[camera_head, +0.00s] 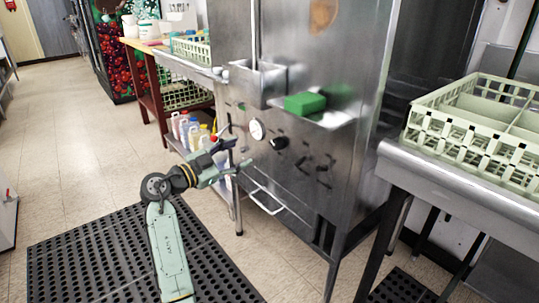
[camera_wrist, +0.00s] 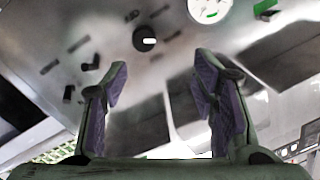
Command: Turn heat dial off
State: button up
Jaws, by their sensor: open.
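The heat dial (camera_head: 279,143) is a round black knob on the front of the steel dish machine, just right of a white round gauge. In the wrist view the black dial (camera_wrist: 145,39) with a white mark shows beyond the fingertips, near the top. The gauge (camera_wrist: 208,8) is to its upper right. My gripper (camera_head: 243,156) is in front of the machine, to the left of the dial and a little below it. In the wrist view my gripper (camera_wrist: 160,80) has its two purple-padded fingers apart with nothing between them. The fingers do not touch the dial.
A green sponge (camera_head: 305,103) lies on a steel ledge above the dial. Dark handles (camera_head: 318,171) stick out to the lower right. A bar handle (camera_head: 268,199) is below. A rack (camera_head: 478,126) sits on the right counter. Bottles (camera_head: 188,130) stand behind my arm.

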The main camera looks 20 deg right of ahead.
aim_at(275, 145)
jog(key=shift+m+g+h, duration=0.3)
jog(key=shift+m+g, duration=0.2)
jog(key=shift+g, duration=0.1)
jog(key=x, duration=0.4)
jog(key=s+p+x, duration=0.1)
jog(key=x, duration=0.3)
jog(key=f+p+x, duration=0.1)
jog(key=x, duration=0.3)
jog(key=shift+s+d, duration=0.15)
jog(key=shift+d, duration=0.15)
jog(key=shift+c, duration=0.3)
jog(key=c, duration=1.1)
